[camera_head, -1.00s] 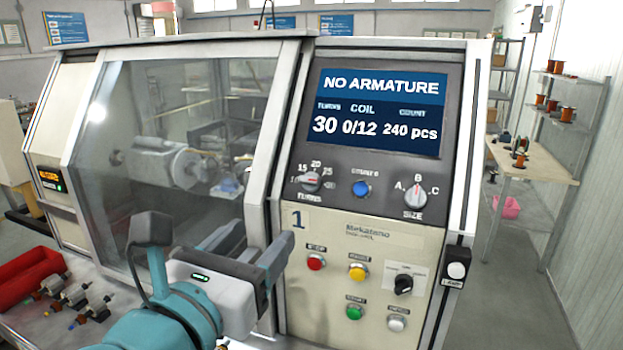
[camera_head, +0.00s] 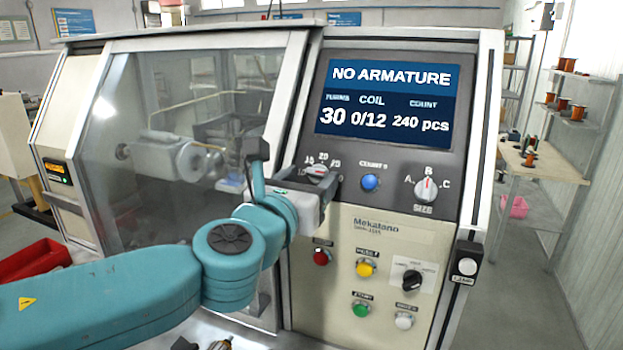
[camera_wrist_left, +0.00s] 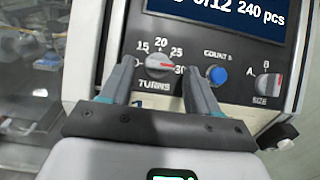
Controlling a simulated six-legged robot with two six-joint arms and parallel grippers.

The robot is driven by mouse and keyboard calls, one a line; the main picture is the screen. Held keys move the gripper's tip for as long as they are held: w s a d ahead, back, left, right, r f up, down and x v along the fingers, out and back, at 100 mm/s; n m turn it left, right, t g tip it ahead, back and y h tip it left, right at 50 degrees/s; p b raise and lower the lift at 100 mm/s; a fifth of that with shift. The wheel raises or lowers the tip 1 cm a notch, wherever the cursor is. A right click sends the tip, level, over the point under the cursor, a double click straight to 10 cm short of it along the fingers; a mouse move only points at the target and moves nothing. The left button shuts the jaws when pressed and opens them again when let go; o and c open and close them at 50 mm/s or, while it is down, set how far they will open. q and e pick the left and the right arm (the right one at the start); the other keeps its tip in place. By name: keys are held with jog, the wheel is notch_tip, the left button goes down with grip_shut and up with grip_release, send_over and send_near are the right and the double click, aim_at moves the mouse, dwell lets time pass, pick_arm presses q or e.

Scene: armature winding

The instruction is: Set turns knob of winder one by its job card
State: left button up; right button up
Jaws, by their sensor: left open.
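The turns knob (camera_head: 318,170) of winder one is on the dark panel below the screen (camera_head: 385,108). In the left wrist view the turns knob (camera_wrist_left: 159,65) shows between and beyond my fingers, its red mark toward the right, near 30. The screen reads "NO ARMATURE", turns 30, coil 0/12, count 240 pcs. My left gripper (camera_head: 322,190) is open just in front of the knob. In the left wrist view my left gripper (camera_wrist_left: 157,82) has a finger on either side of the knob; I cannot tell whether they touch it. No job card is readable. My right gripper is not in view.
The blue count button (camera_head: 370,182) and size knob (camera_head: 427,189) sit right of the turns knob. Below are red (camera_head: 321,257), yellow (camera_head: 366,267) and green (camera_head: 361,310) buttons and a black selector (camera_head: 411,280). A clear guard window (camera_head: 120,215) covers the left side.

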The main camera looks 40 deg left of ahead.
pick_arm(q)
jog(key=shift+w+a, duration=0.3)
jog(key=shift+w, duration=0.4)
jog(key=shift+s+d, duration=0.1)
jog(key=shift+s, duration=0.05)
jog(key=c, duration=1)
jog(key=shift+c, duration=0.2)
